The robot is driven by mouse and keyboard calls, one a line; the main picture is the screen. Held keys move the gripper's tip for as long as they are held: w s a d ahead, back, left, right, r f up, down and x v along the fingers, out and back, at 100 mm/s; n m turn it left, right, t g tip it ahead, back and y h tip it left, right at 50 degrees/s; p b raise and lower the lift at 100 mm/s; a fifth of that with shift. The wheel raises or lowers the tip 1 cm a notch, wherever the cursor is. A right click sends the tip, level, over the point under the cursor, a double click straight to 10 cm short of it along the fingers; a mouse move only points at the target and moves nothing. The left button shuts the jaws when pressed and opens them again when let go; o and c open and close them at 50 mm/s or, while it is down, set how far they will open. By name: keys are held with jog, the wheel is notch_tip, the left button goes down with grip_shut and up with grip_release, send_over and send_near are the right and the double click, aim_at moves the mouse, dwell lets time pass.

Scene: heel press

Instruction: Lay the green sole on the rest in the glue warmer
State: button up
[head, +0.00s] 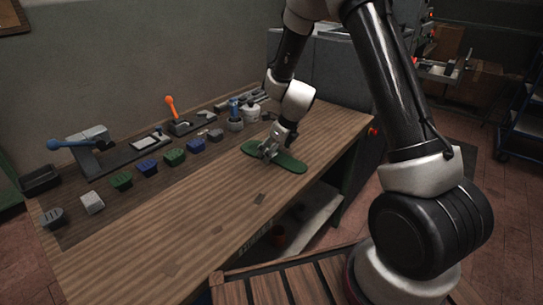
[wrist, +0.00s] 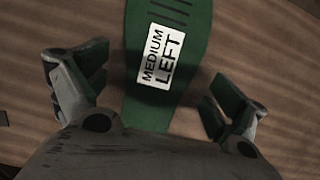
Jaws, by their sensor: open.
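The green sole (head: 290,164) lies flat on the wooden bench, near its right end. In the wrist view the sole (wrist: 190,30) carries a white label (wrist: 163,57) reading "MEDIUM LEFT". My gripper (head: 268,153) is over the middle of the sole, pointing down. In the wrist view my gripper (wrist: 150,95) is open, with one finger on each side of the sole and a gap on both sides. The near part of the sole is hidden under the gripper body. I cannot make out the rest in the glue warmer.
Along the back of the bench (head: 215,215) stand a press with a blue lever (head: 75,144), an orange-handled tool (head: 171,108) and white bottles (head: 250,113). A row of green, blue and grey blocks (head: 174,157) lies before them. A black tray (head: 40,180) is at far left.

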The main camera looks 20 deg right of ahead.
jog(key=c, duration=1.6)
